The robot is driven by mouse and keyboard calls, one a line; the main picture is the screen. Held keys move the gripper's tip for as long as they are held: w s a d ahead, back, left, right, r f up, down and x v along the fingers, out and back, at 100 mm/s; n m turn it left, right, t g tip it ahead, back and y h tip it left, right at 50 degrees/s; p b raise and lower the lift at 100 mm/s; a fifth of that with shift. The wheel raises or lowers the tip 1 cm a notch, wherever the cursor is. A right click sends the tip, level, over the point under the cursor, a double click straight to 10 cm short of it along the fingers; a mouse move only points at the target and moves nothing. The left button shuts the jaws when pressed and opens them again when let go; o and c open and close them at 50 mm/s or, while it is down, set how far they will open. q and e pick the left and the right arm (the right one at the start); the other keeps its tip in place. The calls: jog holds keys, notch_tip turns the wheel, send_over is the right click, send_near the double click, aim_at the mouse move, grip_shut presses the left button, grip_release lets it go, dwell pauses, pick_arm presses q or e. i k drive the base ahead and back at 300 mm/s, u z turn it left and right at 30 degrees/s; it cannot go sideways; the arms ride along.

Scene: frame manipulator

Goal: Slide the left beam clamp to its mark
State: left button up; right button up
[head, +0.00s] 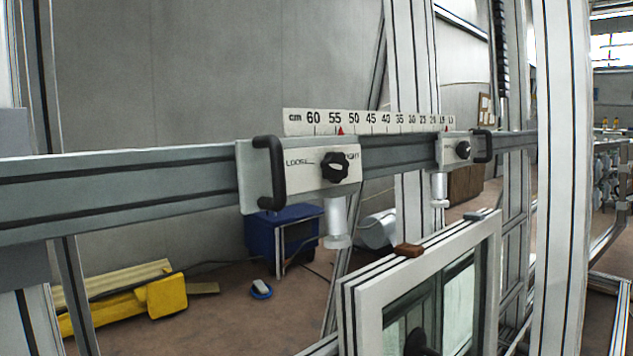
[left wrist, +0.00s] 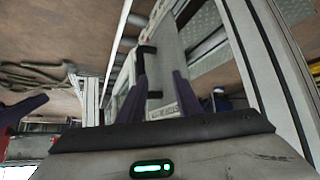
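In the head view the left beam clamp (head: 303,183) is a pale block around the grey horizontal beam (head: 120,180). It has a black handle (head: 270,172) on its left end and a black knob (head: 335,167) between the words LOOSE and TIGHT; I cannot tell the knob's setting. The scale (head: 365,122) runs above the beam. A red mark (head: 341,131) near 55 stands above the clamp's right part. My left gripper (left wrist: 162,88) shows two purple fingers spread apart in the left wrist view, with no object clearly between them. Neither gripper shows in the head view.
A second clamp (head: 455,150) sits farther right on the beam, near another red mark (head: 446,128). Upright profiles (head: 560,180) stand at right. The beam left of the left clamp is clear.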

aim_at(274, 173)
jog(key=u, duration=0.4)
jog(key=k, duration=0.4)
jog(key=z, duration=1.15)
